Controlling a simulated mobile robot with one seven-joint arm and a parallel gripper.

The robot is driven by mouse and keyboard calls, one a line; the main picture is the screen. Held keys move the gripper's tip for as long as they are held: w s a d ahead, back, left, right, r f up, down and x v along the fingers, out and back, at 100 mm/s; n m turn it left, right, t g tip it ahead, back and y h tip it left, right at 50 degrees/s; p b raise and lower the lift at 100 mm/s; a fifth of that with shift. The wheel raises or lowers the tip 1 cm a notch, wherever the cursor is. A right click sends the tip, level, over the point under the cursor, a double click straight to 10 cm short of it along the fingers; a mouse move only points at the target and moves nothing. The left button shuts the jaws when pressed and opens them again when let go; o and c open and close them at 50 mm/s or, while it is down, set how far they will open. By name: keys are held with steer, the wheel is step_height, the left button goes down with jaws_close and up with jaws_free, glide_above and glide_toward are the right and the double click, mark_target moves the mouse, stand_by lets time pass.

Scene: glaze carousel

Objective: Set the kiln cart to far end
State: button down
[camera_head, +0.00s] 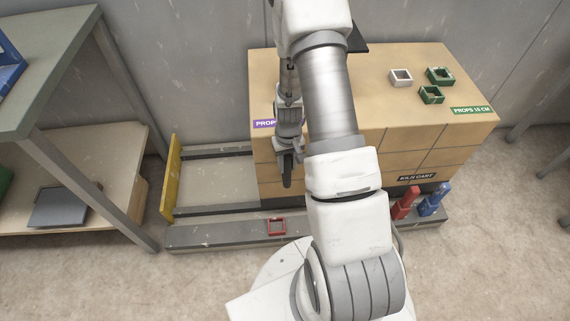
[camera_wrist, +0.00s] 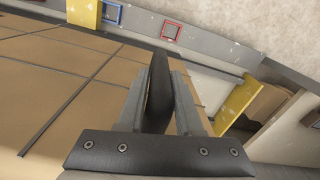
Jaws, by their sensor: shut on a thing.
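The kiln cart (camera_head: 460,150) is a tan brick-patterned block with a "KILN CART" label low on its front. It stands on the right part of a grey track (camera_head: 215,237), with bare track to its left. It also fills the left of the wrist view (camera_wrist: 60,75). My gripper (camera_head: 287,168) is at the cart's left front side. In the wrist view its jaws (camera_wrist: 158,105) are shut on a dark upright bar (camera_wrist: 158,75) beside the cart. My arm hides part of the cart's front and top.
A yellow end plate (camera_head: 171,178) stands at the track's left end. A red square frame (camera_head: 276,227) marks the front rail; a blue one (camera_wrist: 111,12) shows in the wrist view. Green frames (camera_head: 439,76) lie on top. A shelf (camera_head: 95,160) stands left.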

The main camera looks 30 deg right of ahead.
steer(key=shift+w+d, duration=0.1)
steer(key=shift+d, duration=0.35)
steer(key=c, duration=0.6)
jaws_free()
step_height(320, 180, up, 17)
steer(key=p, duration=0.5)
steer(key=shift+r+p, duration=0.2)
steer(key=shift+p, duration=0.2)
